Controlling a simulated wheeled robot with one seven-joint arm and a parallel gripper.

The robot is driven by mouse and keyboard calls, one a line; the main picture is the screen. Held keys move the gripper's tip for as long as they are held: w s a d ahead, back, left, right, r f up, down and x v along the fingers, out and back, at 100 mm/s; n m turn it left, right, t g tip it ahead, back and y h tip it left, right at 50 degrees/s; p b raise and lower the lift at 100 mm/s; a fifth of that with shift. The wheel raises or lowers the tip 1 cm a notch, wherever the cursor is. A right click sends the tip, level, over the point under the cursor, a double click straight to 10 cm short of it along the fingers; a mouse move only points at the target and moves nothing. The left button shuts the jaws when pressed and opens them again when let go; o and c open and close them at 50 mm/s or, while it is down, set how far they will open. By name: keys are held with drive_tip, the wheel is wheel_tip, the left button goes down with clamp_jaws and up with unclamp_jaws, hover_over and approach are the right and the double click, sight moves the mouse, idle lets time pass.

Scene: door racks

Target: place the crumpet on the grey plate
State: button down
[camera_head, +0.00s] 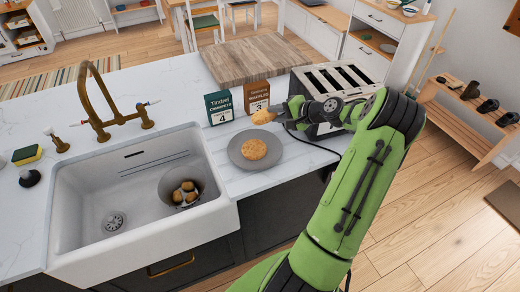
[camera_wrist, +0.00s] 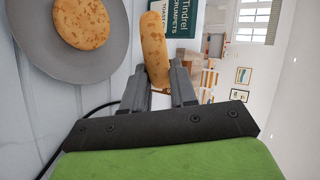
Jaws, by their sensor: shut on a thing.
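My gripper (camera_head: 277,110) is shut on a round golden-brown crumpet (camera_head: 262,116) and holds it on edge, above and just beyond the grey plate. In the wrist view the held crumpet (camera_wrist: 153,40) is seen edge-on between the fingertips (camera_wrist: 158,72). The grey plate (camera_head: 235,154) lies on the white counter right of the sink. Another crumpet (camera_head: 253,149) lies flat on it. The wrist view shows the plate (camera_wrist: 62,66) and its crumpet (camera_wrist: 82,22) to the left, apart from the held one.
A green crumpets box (camera_head: 219,108) and a brown waffles box (camera_head: 257,97) stand behind the plate. A toaster (camera_head: 325,85) stands right of them, close to my gripper. The sink (camera_head: 85,215) holds a round container (camera_head: 172,180) with several brown pieces. A wooden board (camera_head: 255,57) lies behind.

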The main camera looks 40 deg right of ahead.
wheel_tip(320, 180, down, 9)
drive_tip(key=b, duration=0.6)
drive_tip(key=shift+a, duration=0.1)
drive_tip(key=c, duration=1.1)
unclamp_jaws()
drive_tip(key=shift+r, duration=0.1)
drive_tip(key=shift+o, duration=0.2)
drive_tip(key=p+v, duration=0.3)
drive_tip(key=v, duration=0.5)
drive_tip(key=shift+r+p, duration=0.1)
drive_tip(key=shift+p, duration=0.2)
